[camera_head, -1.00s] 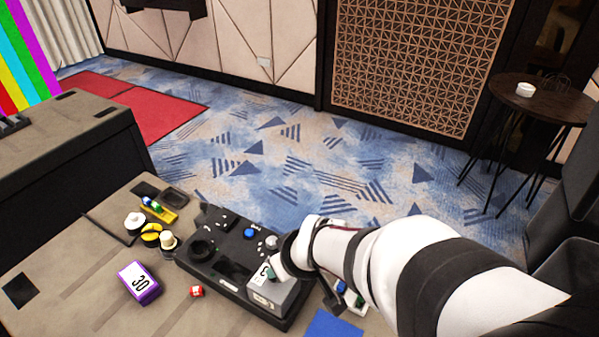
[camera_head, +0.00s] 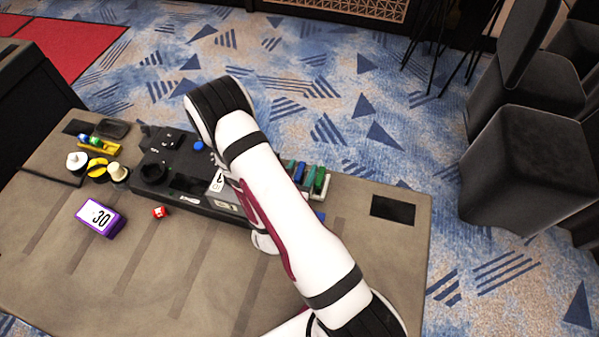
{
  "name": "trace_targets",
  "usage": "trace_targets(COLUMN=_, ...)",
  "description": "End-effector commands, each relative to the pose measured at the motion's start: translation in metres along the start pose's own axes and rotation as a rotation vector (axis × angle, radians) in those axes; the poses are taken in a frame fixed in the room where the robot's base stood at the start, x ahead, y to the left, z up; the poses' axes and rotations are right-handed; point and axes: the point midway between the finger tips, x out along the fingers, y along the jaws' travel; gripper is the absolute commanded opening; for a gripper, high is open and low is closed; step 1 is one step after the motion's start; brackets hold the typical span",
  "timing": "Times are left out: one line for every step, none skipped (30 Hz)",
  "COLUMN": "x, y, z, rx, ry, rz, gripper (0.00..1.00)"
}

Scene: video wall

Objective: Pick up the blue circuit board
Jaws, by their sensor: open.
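Several small upright boards stand in a light rack just right of my arm. A blue one (camera_head: 299,172) stands at the left of the rack, with green ones (camera_head: 318,181) beside it. The blue one looks like the blue circuit board, though it is small and partly cut off by my arm. A sliver of a flat blue patch (camera_head: 320,216) shows on the table below the rack. My white arm crosses the middle of the view and bends over the table. My gripper's fingers are hidden behind the arm, so their distance to the board does not show.
A black control console (camera_head: 165,172) stands left of the arm. A purple box marked 30 (camera_head: 98,217), a small red die (camera_head: 159,212) and yellow and white pieces (camera_head: 97,166) lie farther left. The front of the grey table (camera_head: 150,280) is clear. Dark chairs (camera_head: 535,170) stand at right.

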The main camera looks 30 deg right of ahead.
Motion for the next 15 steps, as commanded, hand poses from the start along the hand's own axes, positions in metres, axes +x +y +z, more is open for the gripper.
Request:
trace_targets(x=0.0075, y=-0.0009, z=0.0000, rx=0.003, ry=0.000, rz=-0.003, gripper=0.55)
trace_targets(x=0.0109, y=-0.0011, z=0.0000, rx=0.002, ry=0.000, rz=-0.003, gripper=0.55)
trace_targets(x=0.0137, y=-0.0007, z=0.0002, rx=0.002, ry=0.000, rz=-0.002, gripper=0.55)
trace_targets(x=0.0150, y=-0.0004, z=0.0003, rx=0.002, ry=0.000, rz=-0.001, gripper=0.55)
trace_targets(x=0.0155, y=-0.0002, z=0.0004, rx=0.002, ry=0.000, rz=0.000, gripper=0.55)
trace_targets(x=0.0155, y=-0.0001, z=0.0004, rx=0.002, ry=0.000, rz=0.000, gripper=0.55)
trace_targets(x=0.0154, y=0.0000, z=0.0004, rx=0.002, ry=0.000, rz=0.000, gripper=0.55)
trace_targets(x=0.0153, y=0.0000, z=0.0004, rx=0.002, ry=0.000, rz=0.000, gripper=0.55)
trace_targets(x=0.0152, y=0.0000, z=0.0004, rx=0.002, ry=0.000, rz=0.000, gripper=0.55)
trace_targets(x=0.0152, y=0.0000, z=0.0004, rx=0.002, ry=0.000, rz=0.000, gripper=0.51)
trace_targets(x=0.0151, y=0.0000, z=0.0004, rx=0.002, ry=0.000, rz=0.000, gripper=0.46)
trace_targets(x=0.0151, y=0.0000, z=0.0004, rx=0.002, ry=0.000, rz=0.000, gripper=0.39)
trace_targets(x=0.0151, y=0.0000, z=0.0004, rx=0.002, ry=0.000, rz=0.000, gripper=0.33)
trace_targets(x=0.0150, y=0.0000, z=0.0004, rx=0.002, ry=0.000, rz=0.000, gripper=0.28)
trace_targets(x=0.0150, y=0.0000, z=0.0004, rx=0.002, ry=0.000, rz=0.000, gripper=0.21)
